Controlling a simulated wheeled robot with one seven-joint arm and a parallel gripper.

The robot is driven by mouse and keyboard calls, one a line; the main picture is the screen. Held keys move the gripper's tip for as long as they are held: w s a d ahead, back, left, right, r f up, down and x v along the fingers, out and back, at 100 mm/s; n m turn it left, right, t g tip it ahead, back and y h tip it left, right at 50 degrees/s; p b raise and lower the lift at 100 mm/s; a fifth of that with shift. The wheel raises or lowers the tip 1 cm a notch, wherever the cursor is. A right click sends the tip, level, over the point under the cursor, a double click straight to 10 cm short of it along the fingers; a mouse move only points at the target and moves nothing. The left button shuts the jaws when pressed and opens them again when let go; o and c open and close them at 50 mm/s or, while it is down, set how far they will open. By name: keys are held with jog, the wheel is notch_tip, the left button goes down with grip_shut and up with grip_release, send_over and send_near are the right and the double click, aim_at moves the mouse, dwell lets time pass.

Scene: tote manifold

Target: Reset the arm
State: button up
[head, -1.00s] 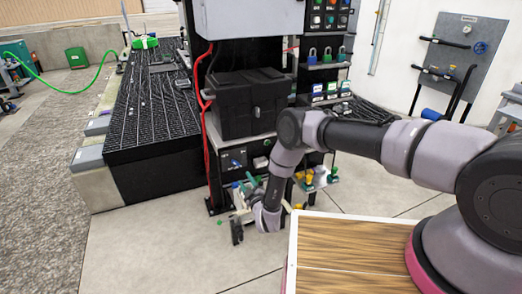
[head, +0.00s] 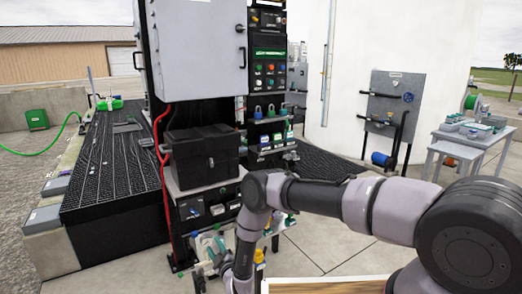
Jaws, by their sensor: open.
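My arm reaches in from the right of the head view and bends down at the elbow. My gripper (head: 212,278) is low in the picture, left of the wrist, in front of the lower part of the black tote stand. Its fingers are small and partly cut by the bottom edge, but they stand apart, and I see nothing held between them. Some green and white items (head: 208,247) are right behind the gripper; whether it touches them I cannot tell.
A black tote (head: 203,156) sits on the stand under a grey cabinet (head: 198,45). A dark grated platform (head: 110,175) lies left. A wall panel with pipes (head: 393,103) and a grey table (head: 470,143) stand right. Open concrete floor lies at the front left and right.

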jog(key=w+d+r+m+h, duration=0.1)
jog(key=w+d+r+m, duration=0.15)
jog(key=w+r, duration=0.75)
jog(key=w+d+r+m+h, duration=0.1)
jog(key=w+r+m, duration=0.3)
jog(key=r, duration=0.9)
jog(key=w+d+r+m+g+h, duration=0.1)
jog(key=d+r+m, duration=0.1)
jog(key=d+r, duration=0.75)
jog(key=w+d+r+m+g+h, duration=0.15)
jog(key=d+r, duration=0.35)
jog(key=r, duration=1)
jog(key=s+d+r+m+g+h, duration=0.2)
jog(key=s+d+r+m+g, duration=0.15)
jog(key=s+d+r, duration=1.2)
jog(key=s+d+m+g, duration=0.1)
jog(key=s+d+m, duration=0.2)
jog(key=s, duration=1.1)
jog(key=s+d+m+g, duration=0.1)
jog(key=s+d+m, duration=0.2)
jog(key=s+d, duration=0.4)
jog(key=s, duration=0.7)
jog(key=shift+s+d+r+h, duration=0.2)
jog(key=shift+s+h, duration=0.15)
jog(key=shift+s, duration=0.05)
